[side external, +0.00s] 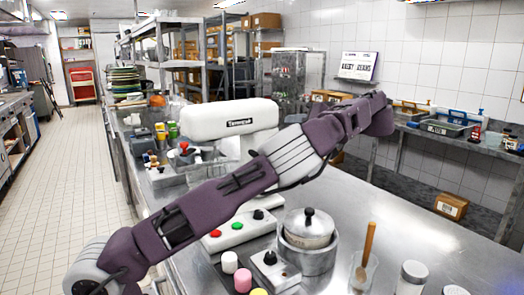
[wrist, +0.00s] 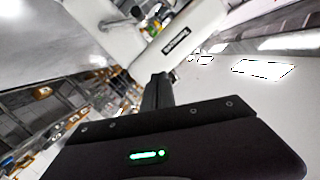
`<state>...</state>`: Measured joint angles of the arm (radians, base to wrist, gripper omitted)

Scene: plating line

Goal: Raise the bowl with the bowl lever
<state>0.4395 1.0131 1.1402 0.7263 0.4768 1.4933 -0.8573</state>
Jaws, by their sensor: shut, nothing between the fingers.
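A white stand mixer (side external: 230,118) with a dark name label stands on the steel counter, partly hidden by my arm. Its white body (wrist: 182,42) also fills the upper middle of the wrist view, tilted. A short rod with a dark knob (wrist: 137,12) shows near the mixer there; I cannot tell for sure that it is the bowl lever. The bowl cannot be made out clearly. My gripper (wrist: 160,78) is shut and empty, its dark fingers pointing toward the mixer; contact cannot be told. In the side view my gripper cannot be made out.
A lidded steel pot (side external: 308,255), a glass with a wooden spoon (side external: 364,265) and a panel with coloured buttons (side external: 238,232) stand at the counter's front. Small items (side external: 155,160) crowd the counter left of the mixer. Bare steel counter (side external: 430,235) lies at the right.

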